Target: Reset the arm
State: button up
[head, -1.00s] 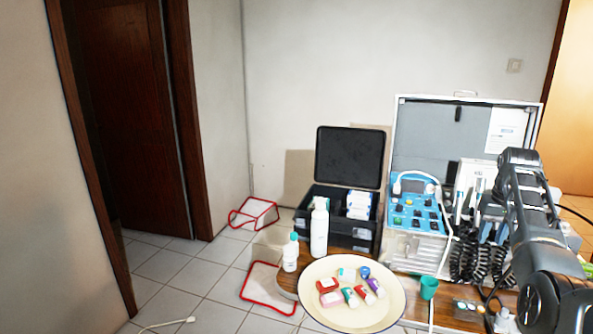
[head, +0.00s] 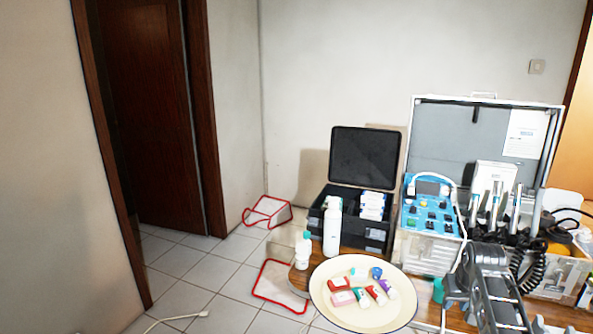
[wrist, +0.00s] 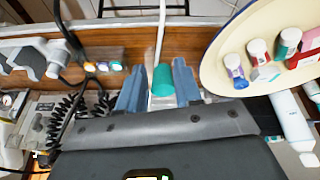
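In the head view my arm (head: 490,285) is folded low at the bottom right, over the table. The fingertips are not clear in the head view.
A cream plate (head: 322,290) with several small bottles and tubes stands left of my arm. Behind are a white spray bottle (head: 332,230), an open black case (head: 345,240) and a dental unit case (head: 430,250) with handpieces and coiled hoses.

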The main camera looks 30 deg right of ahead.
jog(key=s+a+f+n+t+h, duration=0.15)
jog(key=s+a+f, duration=0.25)
jog(key=a, duration=0.8)
jog(key=s+a+f+n+t+y, duration=0.1)
jog(key=s+a+f+n+t, duration=0.25)
jog(key=a, duration=0.75)
jog(key=s+a+r+t, duration=0.3)
jog(key=s+a+r, duration=0.2)
jog(key=s+a, duration=0.65)
jog(key=s+a+r+n+t+y, duration=0.1)
jog(key=s+a+r, duration=0.3)
jog(key=r, duration=0.5)
jog(key=s+a+r+n+t+y, duration=0.2)
jog(key=s+a+r, duration=0.3)
jog(key=s+r, duration=0.3)
notch_tip(320, 180, up, 2)
jog(key=shift+r+t+y, duration=0.15)
jog(key=shift+t+y, duration=0.2)
jog(key=shift+t, duration=0.25)
jog(key=shift+d, duration=0.1)
